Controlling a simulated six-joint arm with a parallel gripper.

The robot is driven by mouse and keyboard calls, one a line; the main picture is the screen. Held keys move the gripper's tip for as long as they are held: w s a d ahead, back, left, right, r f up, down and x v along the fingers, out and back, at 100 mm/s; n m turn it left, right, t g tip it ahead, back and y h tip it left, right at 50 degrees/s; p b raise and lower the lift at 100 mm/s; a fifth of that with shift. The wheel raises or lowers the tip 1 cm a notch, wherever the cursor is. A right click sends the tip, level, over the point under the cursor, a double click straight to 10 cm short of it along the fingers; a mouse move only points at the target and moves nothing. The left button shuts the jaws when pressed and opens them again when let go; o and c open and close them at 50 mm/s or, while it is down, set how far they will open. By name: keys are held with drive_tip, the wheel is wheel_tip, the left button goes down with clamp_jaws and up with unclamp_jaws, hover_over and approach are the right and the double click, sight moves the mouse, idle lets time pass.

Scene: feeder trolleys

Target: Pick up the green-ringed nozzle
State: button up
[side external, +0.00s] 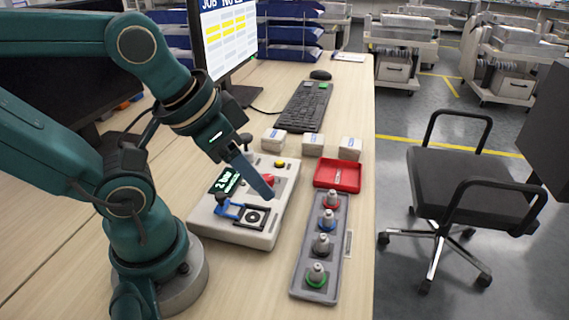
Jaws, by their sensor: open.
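The green-ringed nozzle (317,276) stands upright at the near end of a long grey tray (301,260) on the bench. Its grey metal top and green base ring are in clear view. In the same row, going away from it, stand a black-ringed nozzle (323,245), a blue-ringed nozzle (327,219) and a red-ringed nozzle (331,198). My gripper (267,194) is open and empty above the white device, up and to the left of the green-ringed nozzle. One finger shows clearly; the other is largely hidden.
The white device (236,229) with a display and yellow button stands left of the tray. A red tray (338,175) and small white boxes (312,144) lie beyond it. A keyboard (304,105) and monitor (227,37) are farther back. The bench's right edge is close to the tray.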

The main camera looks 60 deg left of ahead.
drive_tip(key=shift+o, duration=0.7)
